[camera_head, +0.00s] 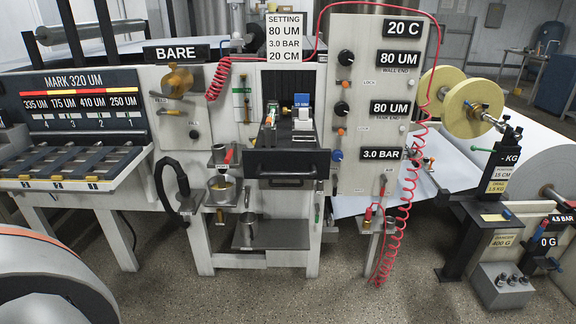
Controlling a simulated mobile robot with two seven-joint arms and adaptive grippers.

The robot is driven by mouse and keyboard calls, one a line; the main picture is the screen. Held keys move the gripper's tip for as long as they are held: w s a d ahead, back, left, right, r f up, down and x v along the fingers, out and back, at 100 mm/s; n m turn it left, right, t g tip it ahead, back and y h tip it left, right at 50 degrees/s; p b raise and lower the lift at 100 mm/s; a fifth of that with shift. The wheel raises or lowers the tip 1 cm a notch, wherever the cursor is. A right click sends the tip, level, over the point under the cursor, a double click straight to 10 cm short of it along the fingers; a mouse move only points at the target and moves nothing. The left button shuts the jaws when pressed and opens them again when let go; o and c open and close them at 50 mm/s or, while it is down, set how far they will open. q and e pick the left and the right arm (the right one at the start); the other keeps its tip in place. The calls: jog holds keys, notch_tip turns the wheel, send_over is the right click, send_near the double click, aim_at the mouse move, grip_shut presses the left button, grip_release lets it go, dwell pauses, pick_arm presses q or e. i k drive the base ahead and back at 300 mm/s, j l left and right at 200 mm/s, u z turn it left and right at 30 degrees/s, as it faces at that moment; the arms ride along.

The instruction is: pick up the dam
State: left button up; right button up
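Neither of my grippers shows in the head view. No part is plainly marked as the dam, so I cannot tell for certain which one it is. A small blue piece with a label (301,100) stands in the recess in the middle of the machine, above the dark tray front (287,162). Fine detail in the recess is too small to read.
Left is a rack of dark slots (66,166) under the MARK 320 UM board (82,100). A coiled red hose (408,190) hangs right of the gauge panel. The foreground floor (290,300) is clear.

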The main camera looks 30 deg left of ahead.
aim_at(304, 122)
jog(key=i+l+u, duration=0.1)
jog(key=u, duration=0.25)
jog(key=l+u, duration=0.1)
jog(key=u, duration=0.3)
jog(key=i+l+u, duration=0.15)
jog(key=u, duration=0.2)
jog(key=i+l+u, duration=0.1)
jog(key=l+u, duration=0.15)
jog(key=l, duration=0.2)
jog(key=l+u, duration=0.25)
jog(key=l, duration=0.2)
jog(key=i+l+u, duration=0.2)
jog(key=l, duration=0.8)
jog(key=k, duration=0.1)
